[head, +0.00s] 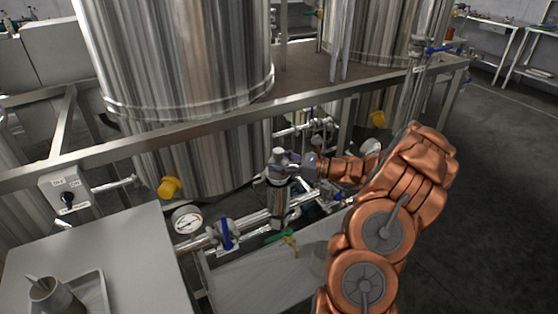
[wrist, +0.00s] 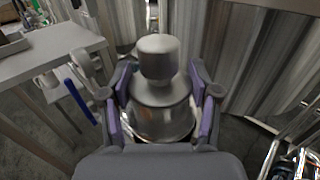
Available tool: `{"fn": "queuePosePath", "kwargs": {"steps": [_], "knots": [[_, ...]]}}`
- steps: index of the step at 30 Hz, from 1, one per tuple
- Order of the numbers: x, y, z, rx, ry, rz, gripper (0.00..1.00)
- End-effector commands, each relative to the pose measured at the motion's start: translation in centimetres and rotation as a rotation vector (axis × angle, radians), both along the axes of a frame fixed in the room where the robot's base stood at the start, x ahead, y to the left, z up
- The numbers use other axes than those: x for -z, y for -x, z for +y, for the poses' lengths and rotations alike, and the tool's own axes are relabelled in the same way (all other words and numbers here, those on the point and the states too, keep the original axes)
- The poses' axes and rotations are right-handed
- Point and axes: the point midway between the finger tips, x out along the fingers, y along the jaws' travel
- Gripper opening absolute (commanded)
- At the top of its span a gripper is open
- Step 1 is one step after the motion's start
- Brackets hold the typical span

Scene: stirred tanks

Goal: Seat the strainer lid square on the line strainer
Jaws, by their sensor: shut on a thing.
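The strainer lid (wrist: 160,96) is a grey metal cap with a rounded knob on top. My gripper (wrist: 160,110) is shut on it, with a purple-padded finger on each side. In the head view my gripper (head: 287,165) reaches in from the right, and the knob of the lid shows above it. The line strainer (head: 279,206) is an upright metal cylinder in the pipe run, directly below the lid. The lid looks close to upright. The fingers hide the joint between lid and strainer, so I cannot tell whether they touch or sit square.
A pressure gauge (head: 187,220) and a blue-handled valve (head: 226,234) stand on the pipe to the left. Steel tanks (head: 185,60) and a frame rail (head: 230,118) rise behind. A grey table (head: 130,250) bears a tray with a cup (head: 52,297). Open floor lies right.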

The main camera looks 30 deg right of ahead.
Motion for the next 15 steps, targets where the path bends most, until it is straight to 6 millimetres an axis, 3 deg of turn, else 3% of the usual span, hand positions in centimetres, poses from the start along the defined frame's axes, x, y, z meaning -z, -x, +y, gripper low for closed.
{"fn": "queuePosePath", "kwargs": {"steps": [15], "knots": [[0.99,-0.02,0.01,0.000,0.001,-0.001,0.09]]}}
